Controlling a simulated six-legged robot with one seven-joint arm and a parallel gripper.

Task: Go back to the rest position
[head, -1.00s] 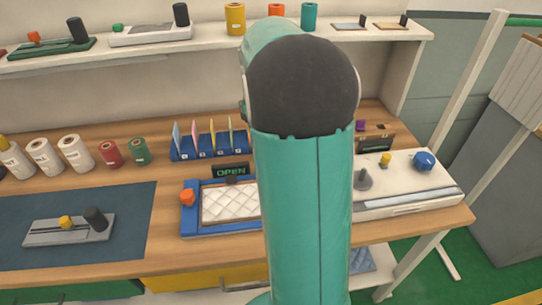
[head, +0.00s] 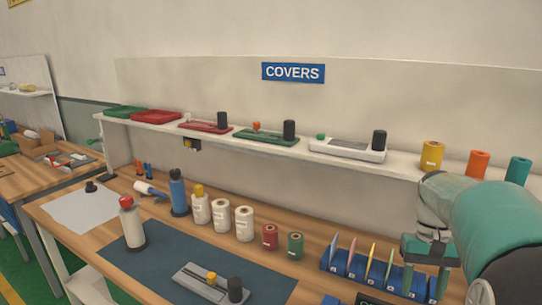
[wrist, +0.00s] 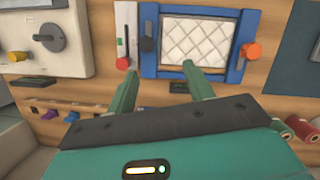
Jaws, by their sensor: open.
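My gripper (wrist: 160,70) is open and empty in the wrist view, its two green fingers apart. The fingers point toward a blue frame (wrist: 150,28) on the wooden bench, with a white quilted pad (wrist: 195,42) lying in it. I cannot tell the exact gap between fingertips and frame. In the head view my gripper (head: 424,280) hangs at the lower right, in front of the blue rack (head: 345,264). The quilted pad is out of that view.
A shelf (head: 300,153) with covers and spools runs above the bench. Bottles and rolls, including a blue bottle (head: 179,192), stand along the bench. A dark mat (head: 150,268) holds a grey fixture (head: 200,285). A white machine (wrist: 75,50) stands beside the frame.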

